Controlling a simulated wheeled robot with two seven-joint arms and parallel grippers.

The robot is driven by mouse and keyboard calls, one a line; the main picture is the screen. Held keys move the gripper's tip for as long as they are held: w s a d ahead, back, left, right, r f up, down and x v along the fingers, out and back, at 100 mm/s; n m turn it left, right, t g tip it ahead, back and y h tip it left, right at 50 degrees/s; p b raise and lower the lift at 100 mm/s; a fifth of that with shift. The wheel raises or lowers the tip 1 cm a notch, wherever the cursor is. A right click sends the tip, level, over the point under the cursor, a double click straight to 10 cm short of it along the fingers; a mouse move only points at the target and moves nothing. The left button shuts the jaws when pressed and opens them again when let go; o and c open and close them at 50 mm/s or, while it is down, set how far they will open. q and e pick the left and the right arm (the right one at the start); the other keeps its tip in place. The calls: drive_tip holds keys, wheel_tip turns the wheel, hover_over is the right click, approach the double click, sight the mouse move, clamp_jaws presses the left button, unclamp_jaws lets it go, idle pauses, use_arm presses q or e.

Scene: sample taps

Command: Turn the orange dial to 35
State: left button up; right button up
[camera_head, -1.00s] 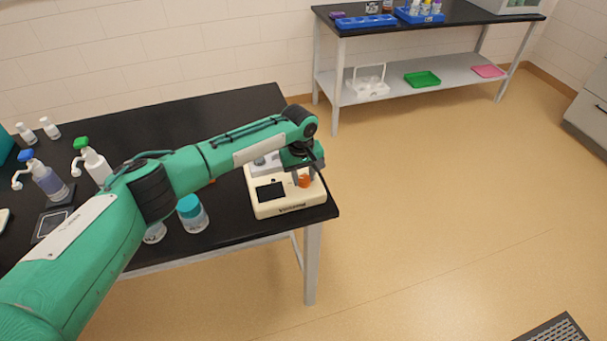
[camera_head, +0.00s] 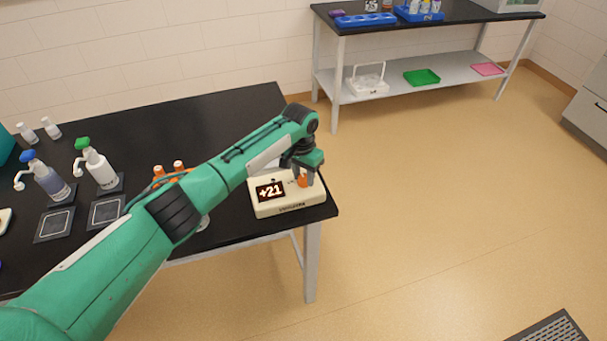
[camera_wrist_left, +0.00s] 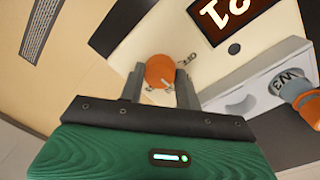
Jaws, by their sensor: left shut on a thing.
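The orange dial (camera_head: 302,181) sits on the right part of a cream device (camera_head: 290,206) near the table's right front corner. The device's dark display (camera_head: 270,192) reads +21. My left gripper (camera_head: 304,177) reaches down over the device and is shut on the dial. In the left wrist view the orange dial (camera_wrist_left: 160,71) shows between the two grey fingers of the gripper (camera_wrist_left: 160,80). Part of the display (camera_wrist_left: 228,15) shows upside down there. My right gripper is not in view.
White pump bottles with green (camera_head: 97,166) and blue (camera_head: 46,178) tops stand on the black table (camera_head: 225,110) at left. Orange-capped items (camera_head: 178,166) stand partly behind my left arm. A second table (camera_head: 440,18) with blue racks stands at the back.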

use_arm(q)
drive_tip(key=m, duration=0.3)
drive_tip(key=shift+m, duration=0.4)
drive_tip(key=m, duration=0.3)
drive_tip(key=shift+d+m, duration=0.1)
drive_tip(key=shift+m, duration=0.2)
drive_tip(key=m, duration=0.3)
drive_tip(key=shift+m+b, duration=0.3)
drive_tip(key=shift+m+y, duration=0.3)
drive_tip(key=shift+m, duration=1.2)
drive_tip(key=o, duration=1)
drive_tip(key=shift+c, duration=0.2)
